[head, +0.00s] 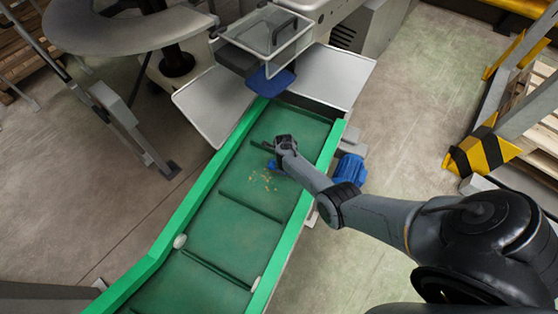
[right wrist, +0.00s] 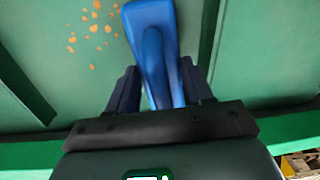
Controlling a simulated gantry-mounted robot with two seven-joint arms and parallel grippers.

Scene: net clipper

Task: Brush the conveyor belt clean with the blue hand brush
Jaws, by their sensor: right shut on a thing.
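The green conveyor belt (head: 215,229) slopes up toward a machine, with raised cross bars and green side walls. Orange-brown crumbs (head: 264,181) lie on it, and they also show in the right wrist view (right wrist: 91,22). My right gripper (head: 277,150) is over the upper belt, shut on the handle of the blue hand brush (right wrist: 152,40). In the head view only a little blue of the brush (head: 272,165) shows beside the gripper, close to the crumbs. The brush's bristles are hidden. My left gripper is not in view.
Two whitish lumps lie lower on the belt, one at the left wall (head: 180,241) and one at the right wall (head: 256,283). A machine with a clear box (head: 268,35) and metal side plates (head: 321,77) stands at the top end. A blue motor (head: 351,168) sits right of the belt.

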